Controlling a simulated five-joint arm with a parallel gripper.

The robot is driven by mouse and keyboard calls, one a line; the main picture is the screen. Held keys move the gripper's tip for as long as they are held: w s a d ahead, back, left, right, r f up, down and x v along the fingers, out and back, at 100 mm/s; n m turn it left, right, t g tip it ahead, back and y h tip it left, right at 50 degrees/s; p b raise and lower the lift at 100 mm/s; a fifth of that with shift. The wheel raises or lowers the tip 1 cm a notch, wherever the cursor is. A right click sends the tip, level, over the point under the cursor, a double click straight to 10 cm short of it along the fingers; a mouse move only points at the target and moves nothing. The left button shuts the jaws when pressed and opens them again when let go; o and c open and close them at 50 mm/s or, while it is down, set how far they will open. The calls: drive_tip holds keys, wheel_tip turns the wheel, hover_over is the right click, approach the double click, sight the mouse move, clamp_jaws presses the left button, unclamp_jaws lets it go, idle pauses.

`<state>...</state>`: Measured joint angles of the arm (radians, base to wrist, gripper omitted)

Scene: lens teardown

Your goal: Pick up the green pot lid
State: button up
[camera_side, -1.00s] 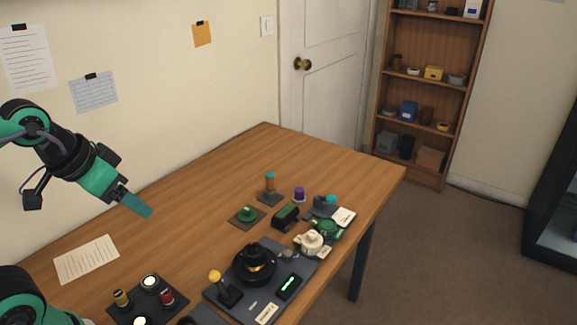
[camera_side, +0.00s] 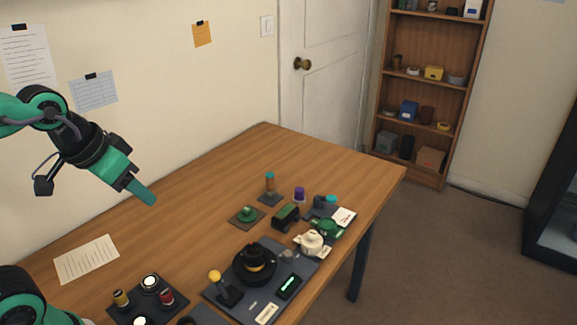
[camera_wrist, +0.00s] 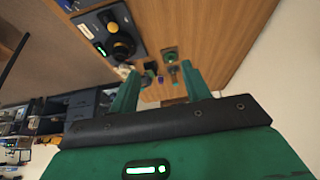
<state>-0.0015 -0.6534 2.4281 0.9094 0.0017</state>
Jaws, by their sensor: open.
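The green pot lid (camera_side: 247,213) looks like a small round green piece with a raised middle. It lies on a dark square mat (camera_side: 233,219) near the middle of the table. It also shows small in the wrist view (camera_wrist: 170,56), ahead between the fingertips. My gripper (camera_side: 144,194) is in the air over the left part of the table, well to the left of the lid and above it. In the wrist view, its two green fingers (camera_wrist: 160,68) stand apart with nothing between them.
Right of the lid are an orange post with a teal top (camera_side: 270,184), a purple piece (camera_side: 299,194), a dark green block (camera_side: 286,217) and a cream pot (camera_side: 312,241). A dark tray (camera_side: 247,311) with a black ring is in front. The back of the table is bare.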

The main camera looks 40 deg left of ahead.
drive_tip(key=w+g, duration=0.1)
drive_tip(key=w, duration=0.6)
drive_tip(key=g, duration=0.4)
hover_over(247, 208)
wheel_tip(247, 208, down, 16)
drive_tip(key=shift+d, duration=0.15)
drive_tip(key=shift+s+f, duration=0.1)
drive_tip(key=shift+f, duration=3.85)
clamp_jaws()
